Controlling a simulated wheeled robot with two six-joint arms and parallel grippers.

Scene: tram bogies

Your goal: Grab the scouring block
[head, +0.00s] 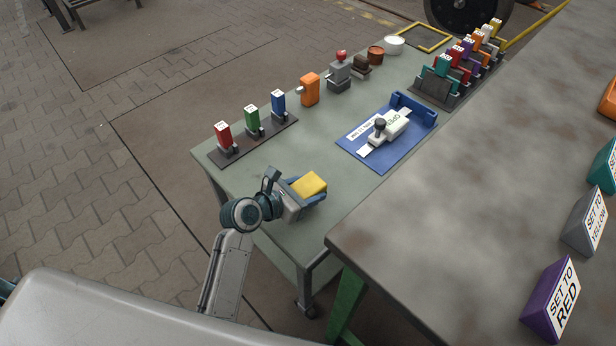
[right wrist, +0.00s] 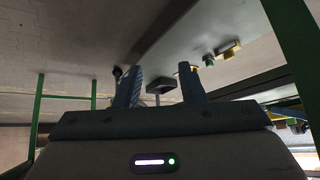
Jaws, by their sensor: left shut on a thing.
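The scouring block (head: 310,184) appears as a yellow block at the near end of the green-grey cart in the head view. My left gripper (head: 309,192) is shut on it, with the blue fingers along its sides. The fingers hide part of the block's lower sides, and I cannot tell whether it touches the cart top. My right gripper (right wrist: 161,88) shows only in the right wrist view. Its two fingers stand apart with nothing held between them.
The cart top (head: 300,140) carries a rack with red (head: 223,136), green (head: 252,120) and blue (head: 279,104) items, an orange item (head: 310,89) and a blue tray (head: 357,151). A higher grey table (head: 450,190) with wedge signs (head: 552,300) stands to the right.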

